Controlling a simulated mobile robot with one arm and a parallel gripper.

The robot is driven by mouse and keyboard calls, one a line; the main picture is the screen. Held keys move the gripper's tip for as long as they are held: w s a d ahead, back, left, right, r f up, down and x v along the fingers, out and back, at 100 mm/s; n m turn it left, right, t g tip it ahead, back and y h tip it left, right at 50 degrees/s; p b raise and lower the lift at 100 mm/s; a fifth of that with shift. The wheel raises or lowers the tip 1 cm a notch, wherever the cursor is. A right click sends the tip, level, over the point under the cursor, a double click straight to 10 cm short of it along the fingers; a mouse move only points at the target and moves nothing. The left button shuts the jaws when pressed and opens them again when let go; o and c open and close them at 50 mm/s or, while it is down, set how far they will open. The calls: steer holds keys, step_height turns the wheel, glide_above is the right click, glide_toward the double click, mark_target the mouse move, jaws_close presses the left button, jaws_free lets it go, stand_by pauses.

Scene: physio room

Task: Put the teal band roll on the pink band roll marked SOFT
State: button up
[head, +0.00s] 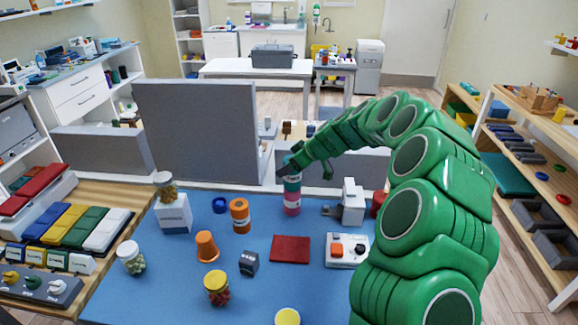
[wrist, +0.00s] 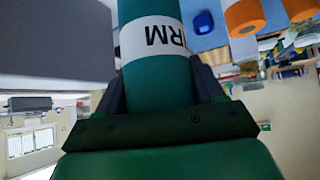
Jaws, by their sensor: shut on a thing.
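The teal band roll (wrist: 155,85) fills the middle of the wrist view, with a white label whose visible letters read "RM" upside down. My gripper (wrist: 160,95) is shut on it, one dark finger on each side. In the head view the teal roll (head: 292,162) is upright and partly hidden by my gripper (head: 287,172). The pink band roll (head: 292,206) stands upright on the blue table directly below it, with a pale label too small to read. The two rolls look in line and touching or nearly so; I cannot tell which.
A dark red mat (head: 290,249) lies in front. A grey panel (head: 200,130) rises behind.

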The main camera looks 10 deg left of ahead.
steer(key=shift+f, duration=0.1)
steer(key=o, duration=1.3)
steer(key=shift+c, duration=0.2)
steer(key=shift+r, duration=0.2)
steer(key=v, duration=1.2)
